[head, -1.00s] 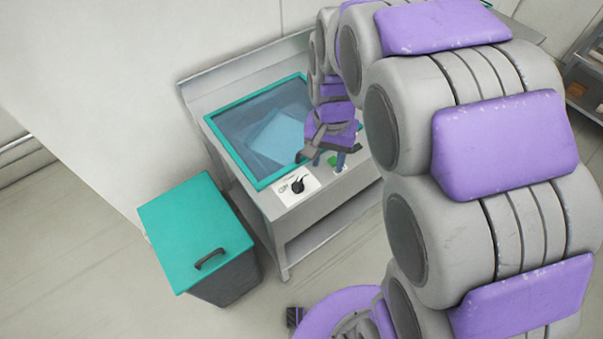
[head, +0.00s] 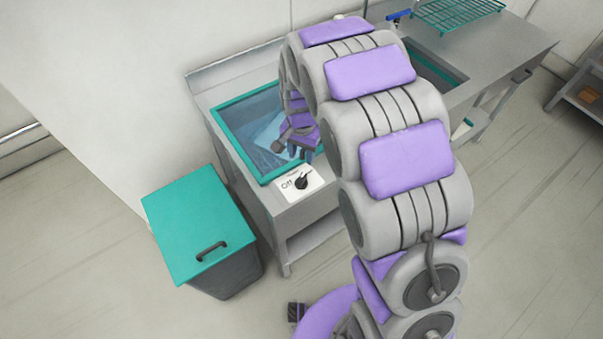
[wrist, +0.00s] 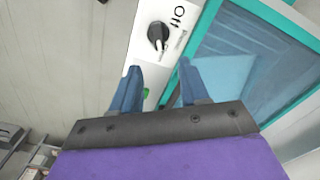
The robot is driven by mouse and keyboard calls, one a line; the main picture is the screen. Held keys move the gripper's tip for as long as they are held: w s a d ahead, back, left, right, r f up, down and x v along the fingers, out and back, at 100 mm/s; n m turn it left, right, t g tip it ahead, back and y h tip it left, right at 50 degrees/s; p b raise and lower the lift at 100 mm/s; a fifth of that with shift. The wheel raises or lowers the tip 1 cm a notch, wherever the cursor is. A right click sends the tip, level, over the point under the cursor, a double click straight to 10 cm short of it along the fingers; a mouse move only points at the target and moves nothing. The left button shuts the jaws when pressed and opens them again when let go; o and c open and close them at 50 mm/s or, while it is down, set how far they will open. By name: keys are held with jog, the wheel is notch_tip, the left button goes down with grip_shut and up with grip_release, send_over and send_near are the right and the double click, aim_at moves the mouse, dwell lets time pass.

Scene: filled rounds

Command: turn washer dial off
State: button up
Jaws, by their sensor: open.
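The washer (head: 317,204) is a grey steel unit with a teal-framed glass top (head: 239,151). Its black dial (head: 302,182) sits on a white panel with the word "Off" at the front edge. In the wrist view the dial (wrist: 157,36) lies just beyond my fingertips, with "Off" above it to the right. Its pointer appears to angle away from the word. My gripper (wrist: 158,82) is open and empty, its two blue fingers apart and short of the dial. In the head view my gripper (head: 301,153) hovers over the washer's front edge, partly hidden by my arm.
A grey bin with a teal lid (head: 197,225) stands left of the washer. A steel counter (head: 490,60) with a sink and teal rack (head: 455,12) adjoins on the right. A shelf (head: 585,85) stands at far right. The floor at front left is clear.

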aim_at(302, 176)
notch_tip(302, 176, down, 10)
jog(key=shift+d+f+b, duration=0.1)
jog(key=shift+f+b, duration=0.1)
jog(key=shift+b, duration=0.35)
jog(key=shift+c, duration=0.2)
grip_shut()
